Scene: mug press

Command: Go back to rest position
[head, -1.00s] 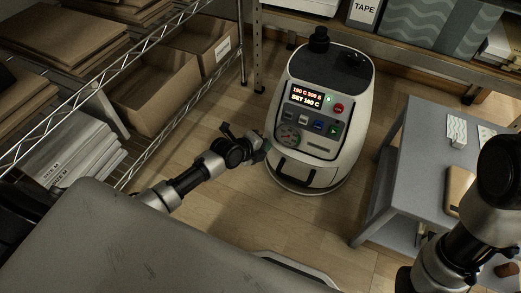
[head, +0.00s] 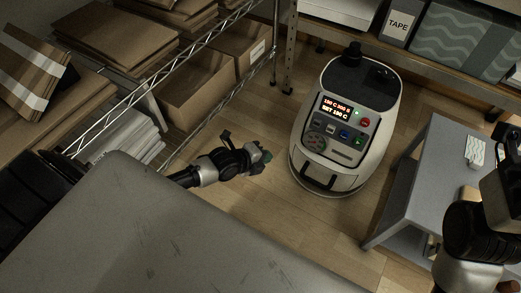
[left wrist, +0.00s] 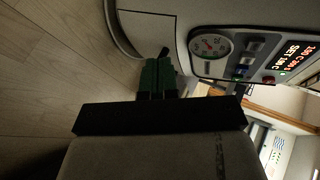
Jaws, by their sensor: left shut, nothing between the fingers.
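My left gripper (head: 264,157) shows in the head view, just left of the white press machine (head: 340,125) and apart from it. Its green-tipped fingers are shut with nothing between them. In the left wrist view the gripper (left wrist: 158,76) points toward the lower body of the press machine (left wrist: 150,25), with the gauge and lit display to the right. My right arm shows at the right edge of the head view; its fingers cannot be made out there.
A wire shelf with cardboard boxes (head: 205,85) stands on the left. A grey table (head: 440,165) with a patterned block (head: 475,150) stands on the right. A back shelf holds a TAPE box (head: 398,25). Bare floor lies between shelf and machine.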

